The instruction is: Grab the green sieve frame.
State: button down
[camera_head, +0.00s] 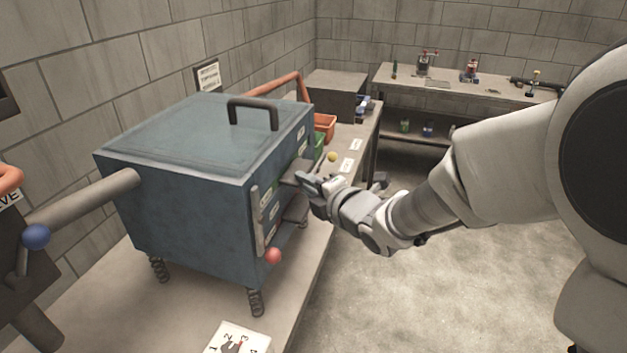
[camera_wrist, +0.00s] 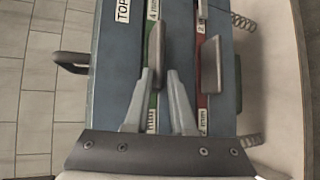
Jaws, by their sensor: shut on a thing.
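The green sieve frame (camera_wrist: 152,102) shows in the wrist view as a green strip with a "4 mm" label in the front of the blue box (camera_wrist: 182,15). Its dark grey handle (camera_wrist: 159,45) sticks out towards me. My gripper (camera_wrist: 161,74) has its two grey fingers on either side of that handle and is shut on it. In the head view my gripper (camera_head: 308,186) is at the box's right-hand face, at the upper handle (camera_head: 298,172). The fingers hide part of the green frame there.
A red frame labelled "2 mm" (camera_wrist: 203,20) with its own handle (camera_wrist: 210,65) sits beside the green one. The box stands on springs on a bench (camera_head: 190,310). Open floor (camera_head: 420,290) lies to the right.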

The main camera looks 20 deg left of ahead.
jog(key=c, duration=0.7)
grip_release()
jog(key=shift+b+v, duration=1.15)
jog(key=shift+v, duration=7.5)
jog(key=shift+o, duration=0.2)
